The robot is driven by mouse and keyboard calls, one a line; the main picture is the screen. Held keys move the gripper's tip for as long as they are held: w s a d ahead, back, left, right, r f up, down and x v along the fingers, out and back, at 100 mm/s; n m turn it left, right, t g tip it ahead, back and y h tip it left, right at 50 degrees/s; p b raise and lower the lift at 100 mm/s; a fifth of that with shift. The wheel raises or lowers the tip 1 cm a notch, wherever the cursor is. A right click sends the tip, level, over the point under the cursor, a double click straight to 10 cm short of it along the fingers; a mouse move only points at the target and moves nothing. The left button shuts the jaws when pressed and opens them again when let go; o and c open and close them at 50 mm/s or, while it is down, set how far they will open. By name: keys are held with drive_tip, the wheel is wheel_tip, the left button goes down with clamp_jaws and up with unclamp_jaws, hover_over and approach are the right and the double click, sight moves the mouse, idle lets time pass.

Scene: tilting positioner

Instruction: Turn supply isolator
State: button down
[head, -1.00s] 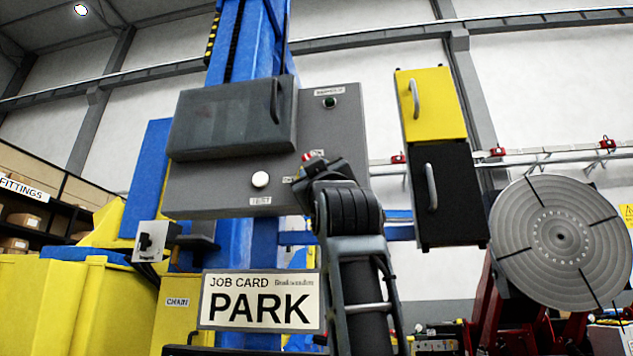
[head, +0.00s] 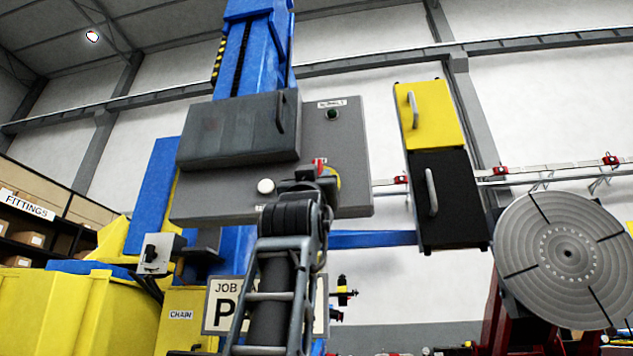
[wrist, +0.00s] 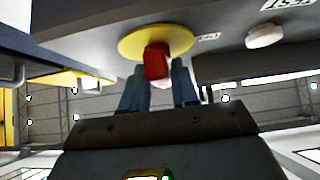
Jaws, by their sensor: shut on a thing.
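The supply isolator is a red handle (wrist: 157,62) on a round yellow plate (wrist: 140,42), on the face of a grey control box (head: 220,200). In the head view the red handle (head: 320,164) shows just above my gripper (head: 316,178), with part of the yellow plate at its right. In the wrist view the two blue-grey fingers of my gripper (wrist: 159,78) stand on either side of the red handle, shut on it. The handle's far end is close to the plate. My gripper hides much of the isolator in the head view.
A dark raised cover (head: 235,130) with a bar handle is on the box's upper left. A white round button (head: 265,186) sits left of my gripper, a dark green lamp (head: 332,114) above. A yellow and black cabinet (head: 440,190) hangs at the right, beyond a gap.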

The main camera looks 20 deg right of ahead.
idle(0.3)
drive_tip(key=c, duration=1)
unclamp_jaws()
drive_tip(key=b+v, duration=0.2)
drive_tip(key=v, duration=0.5)
drive_tip(key=shift+s+f, duration=0.15)
drive_tip(key=shift+f, duration=0.1)
drive_tip(key=shift+a, duration=0.2)
